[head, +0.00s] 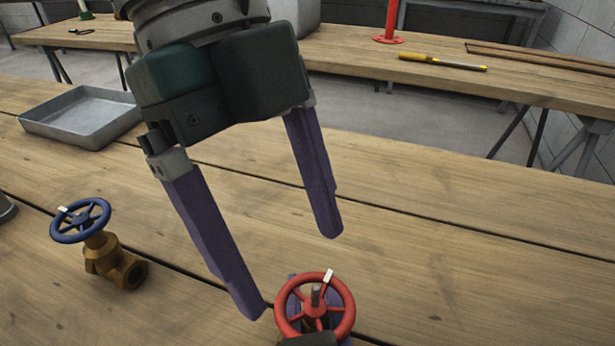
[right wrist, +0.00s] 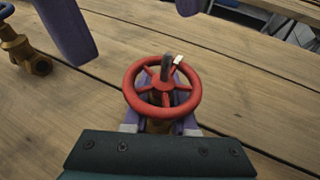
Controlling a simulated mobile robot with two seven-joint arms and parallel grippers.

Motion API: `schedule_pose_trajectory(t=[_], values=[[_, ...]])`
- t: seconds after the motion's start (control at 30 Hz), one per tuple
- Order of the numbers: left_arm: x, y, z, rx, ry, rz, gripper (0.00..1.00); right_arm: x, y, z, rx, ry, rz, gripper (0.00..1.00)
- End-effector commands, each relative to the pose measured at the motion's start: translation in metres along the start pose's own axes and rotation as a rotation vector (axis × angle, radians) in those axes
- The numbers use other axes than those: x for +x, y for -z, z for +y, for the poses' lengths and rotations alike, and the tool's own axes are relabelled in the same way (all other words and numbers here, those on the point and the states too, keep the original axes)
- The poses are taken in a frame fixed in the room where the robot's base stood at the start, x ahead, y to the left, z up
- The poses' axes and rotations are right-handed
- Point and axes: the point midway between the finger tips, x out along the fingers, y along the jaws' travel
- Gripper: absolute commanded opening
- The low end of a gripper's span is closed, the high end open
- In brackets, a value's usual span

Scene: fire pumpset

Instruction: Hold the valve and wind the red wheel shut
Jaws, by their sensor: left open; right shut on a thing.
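The red wheel (head: 318,309) sits at the bottom centre of the head view, with a white mark on its far rim and a dark stem at its hub. In the right wrist view the red wheel (right wrist: 133,100) is centred. The valve's brass body (right wrist: 158,126) is mostly hidden below it. My right gripper (right wrist: 160,127) is shut on the valve beneath the wheel. My left gripper (head: 294,272) is open and empty, its purple fingers pointing down above and beyond the wheel, apart from it. Those fingers partly show at the right wrist view's top.
A second brass valve with a blue wheel (head: 80,221) stands at the left of the plank table (head: 440,270). A grey metal tray (head: 82,115) lies behind it. A farther bench holds a yellow-handled tool (head: 440,62). The table right of the red wheel is clear.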

Motion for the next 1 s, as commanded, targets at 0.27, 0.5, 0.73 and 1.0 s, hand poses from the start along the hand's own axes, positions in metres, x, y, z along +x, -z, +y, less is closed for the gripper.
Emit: schedule_pose_trajectory(t=[0.27,0.5,0.73,1.0], values=[[0.035,0.000,0.000,0.001,-0.001,0.000,0.86,0.000,0.001,-0.001,-0.002,0.001,0.002,0.00],[0.038,0.000,0.000,0.002,0.000,-0.001,0.86,0.000,0.001,-0.001,-0.002,0.001,0.002,0.00],[0.038,0.000,0.000,0.002,0.000,-0.001,0.69,0.000,0.001,-0.001,-0.002,0.001,0.002,0.00],[0.037,0.000,0.000,0.002,0.000,-0.001,0.39,0.000,0.001,-0.001,-0.001,0.002,0.003,0.00]])
